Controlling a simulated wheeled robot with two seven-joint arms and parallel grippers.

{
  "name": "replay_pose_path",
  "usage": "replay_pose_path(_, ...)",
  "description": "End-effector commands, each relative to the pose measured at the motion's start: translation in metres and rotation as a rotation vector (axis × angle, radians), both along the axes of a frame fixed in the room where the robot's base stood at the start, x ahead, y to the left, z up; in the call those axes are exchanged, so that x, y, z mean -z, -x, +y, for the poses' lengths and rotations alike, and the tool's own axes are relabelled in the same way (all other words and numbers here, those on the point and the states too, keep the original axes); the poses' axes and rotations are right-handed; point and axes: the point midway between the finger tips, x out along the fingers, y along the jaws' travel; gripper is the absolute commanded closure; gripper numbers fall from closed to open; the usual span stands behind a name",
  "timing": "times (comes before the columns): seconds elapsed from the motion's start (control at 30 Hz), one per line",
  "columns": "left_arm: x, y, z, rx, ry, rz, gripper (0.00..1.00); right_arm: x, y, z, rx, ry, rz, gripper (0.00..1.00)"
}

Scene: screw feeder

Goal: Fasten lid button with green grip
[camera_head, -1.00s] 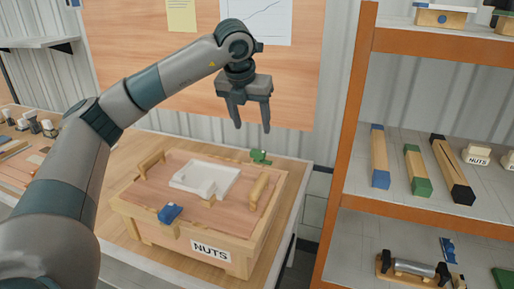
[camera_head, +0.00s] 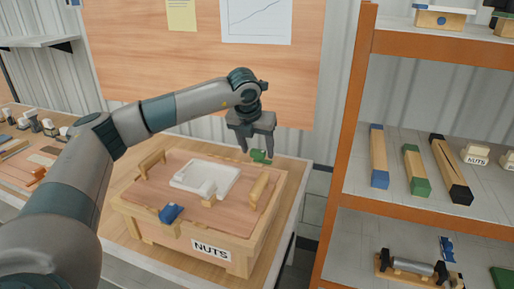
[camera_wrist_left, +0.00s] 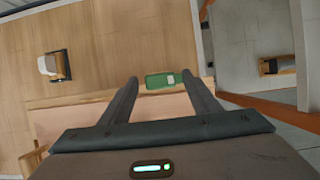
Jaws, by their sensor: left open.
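A wooden box labelled NUTS (camera_head: 211,250) stands on the workbench with its lid (camera_head: 183,213) on. The lid carries two wooden handles and a white raised piece (camera_head: 207,180). The green grip (camera_head: 260,157) sits at the box's far right edge; in the left wrist view the green grip (camera_wrist_left: 166,80) shows between the fingers, beyond their tips. A blue grip (camera_head: 171,212) is at the near edge. My left gripper (camera_head: 257,155) is open, pointing down just above the green grip. Whether the fingers touch it cannot be told. My right gripper is not in view.
An orange-framed shelf (camera_head: 347,140) with blue, green and black-ended wooden bars stands to the right. A pinboard (camera_head: 180,60) is behind the bench. Small items lie on the bench at far left. Bare bench top (camera_head: 290,190) lies right of the box.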

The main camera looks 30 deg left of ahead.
Motion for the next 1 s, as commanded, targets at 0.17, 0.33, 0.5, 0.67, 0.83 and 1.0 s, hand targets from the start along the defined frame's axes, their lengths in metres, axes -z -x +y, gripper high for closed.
replay_pose_path(0.17,0.0,0.0,0.0,0.0,0.0,0.0,0.56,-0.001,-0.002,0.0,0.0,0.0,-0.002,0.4)
replay_pose_path(0.33,0.0,0.0,0.0,0.0,0.0,0.0,0.85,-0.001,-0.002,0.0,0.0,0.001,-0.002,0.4)
replay_pose_path(0.5,0.0,0.0,0.0,0.004,0.001,0.0,0.85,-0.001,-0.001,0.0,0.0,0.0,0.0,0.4)
replay_pose_path(0.67,0.0,0.0,0.001,0.028,0.0,0.001,0.85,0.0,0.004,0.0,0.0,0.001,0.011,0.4)
replay_pose_path(0.83,0.0,0.0,0.001,0.089,0.001,0.0,0.85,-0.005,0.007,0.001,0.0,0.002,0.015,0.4)
replay_pose_path(1.0,0.001,0.0,0.002,0.194,0.002,0.001,0.85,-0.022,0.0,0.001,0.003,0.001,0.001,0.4)
